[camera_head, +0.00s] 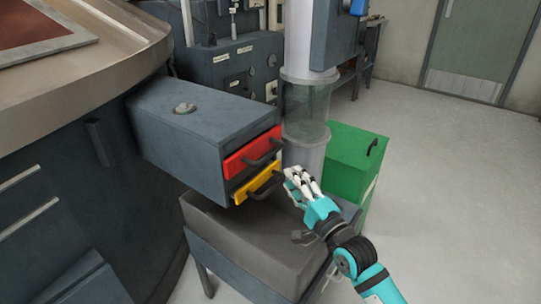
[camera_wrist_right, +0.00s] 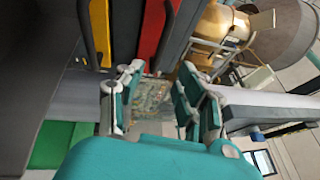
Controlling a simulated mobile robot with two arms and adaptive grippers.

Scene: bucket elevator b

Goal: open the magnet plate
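A grey box (camera_head: 190,125) carries a red plate front (camera_head: 250,154) above a yellow plate front (camera_head: 256,184), each with a dark bar handle. No label tells which is the magnet plate. In the right wrist view, the yellow front (camera_wrist_right: 100,28) and the red front (camera_wrist_right: 151,30) stand side by side at the top. My right gripper (camera_head: 298,182) is just right of the yellow handle (camera_head: 266,187), apparently apart from it. In the wrist view its fingers (camera_wrist_right: 156,98) are spread with nothing between them. My left gripper is not in view.
A grey stand (camera_head: 250,240) is below the box. A clear vertical pipe (camera_head: 306,108) and a green cabinet (camera_head: 350,160) stand behind and right of my right gripper. A large round machine (camera_head: 75,90) fills the left. The floor at right (camera_head: 450,190) is clear.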

